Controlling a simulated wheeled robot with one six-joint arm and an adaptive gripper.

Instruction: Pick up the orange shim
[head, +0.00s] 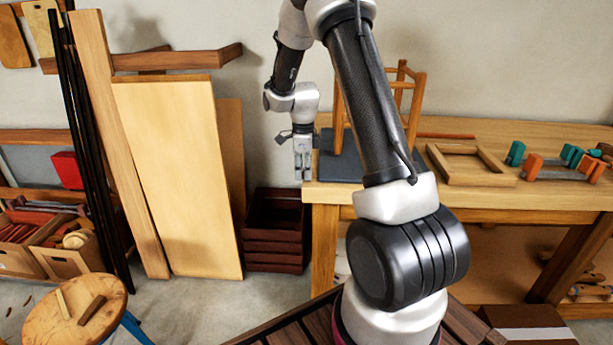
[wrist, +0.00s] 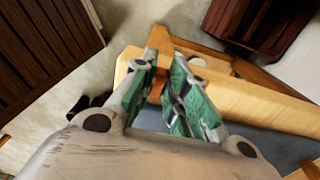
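My gripper (head: 302,176) hangs pointing down beside the left end of the workbench in the head view. In the wrist view its two green-padded fingers (wrist: 165,75) are close together, with an orange-brown piece, seemingly the orange shim (wrist: 158,38), between them. The piece sticks out past the fingertips, and the fingers hide part of it. The head view does not show it clearly. Two other shim-like pieces, one pale (head: 62,304) and one brown (head: 92,310), lie on the round wooden stool (head: 45,325) at lower left.
The workbench (head: 460,199) carries a dark mat (head: 340,165), a wooden frame (head: 470,178) and orange and green clamps (head: 530,166). Dark crates (head: 272,240) stand on the floor left of it. Tall boards (head: 180,175) and black poles (head: 90,150) lean against the wall.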

